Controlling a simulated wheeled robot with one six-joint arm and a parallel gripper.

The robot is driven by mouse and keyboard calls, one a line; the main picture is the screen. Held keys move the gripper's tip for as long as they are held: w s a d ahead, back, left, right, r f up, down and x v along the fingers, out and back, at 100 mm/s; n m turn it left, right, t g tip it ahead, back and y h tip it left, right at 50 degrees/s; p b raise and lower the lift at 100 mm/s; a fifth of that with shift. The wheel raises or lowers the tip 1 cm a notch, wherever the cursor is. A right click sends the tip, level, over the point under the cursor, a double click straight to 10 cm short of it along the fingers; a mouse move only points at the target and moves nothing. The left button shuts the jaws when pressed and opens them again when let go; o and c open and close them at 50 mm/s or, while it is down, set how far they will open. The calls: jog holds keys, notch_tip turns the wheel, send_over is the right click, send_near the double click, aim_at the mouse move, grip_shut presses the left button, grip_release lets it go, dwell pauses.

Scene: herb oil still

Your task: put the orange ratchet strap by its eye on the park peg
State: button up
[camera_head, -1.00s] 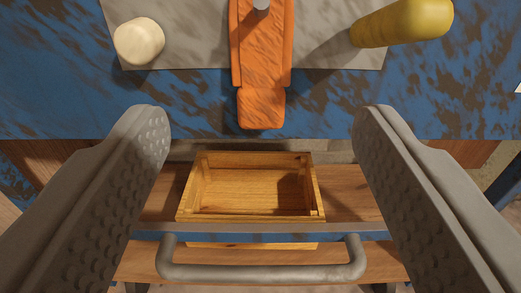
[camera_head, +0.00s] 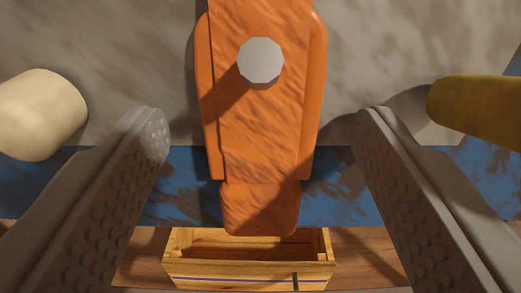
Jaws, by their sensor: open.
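The orange ratchet strap (camera_head: 262,140) hangs long and flat in the upper middle of the view, against a grey panel. A grey round peg (camera_head: 261,61) sticks out toward me through or in front of its upper part. Whether this is the park peg, I cannot tell, and the eye's edge is not clear. My gripper (camera_head: 261,120) is open and empty. Its two fingers stand left and right of the strap, with a wide gap on each side, and do not appear to touch it.
A cream rounded knob (camera_head: 38,113) is at the left and a yellow rounded piece (camera_head: 480,110) at the right, both near the fingers. A blue worn band (camera_head: 185,185) runs below the grey panel. An open wooden box (camera_head: 248,275) sits below the strap's lower end.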

jog(key=c, duration=1.1)
jog(key=shift+r, duration=0.4)
jog(key=shift+s+r, duration=0.15)
jog(key=shift+s, duration=0.65)
jog(key=shift+s+r, duration=0.1)
jog(key=shift+s, duration=0.7)
jog(key=shift+s, duration=0.55)
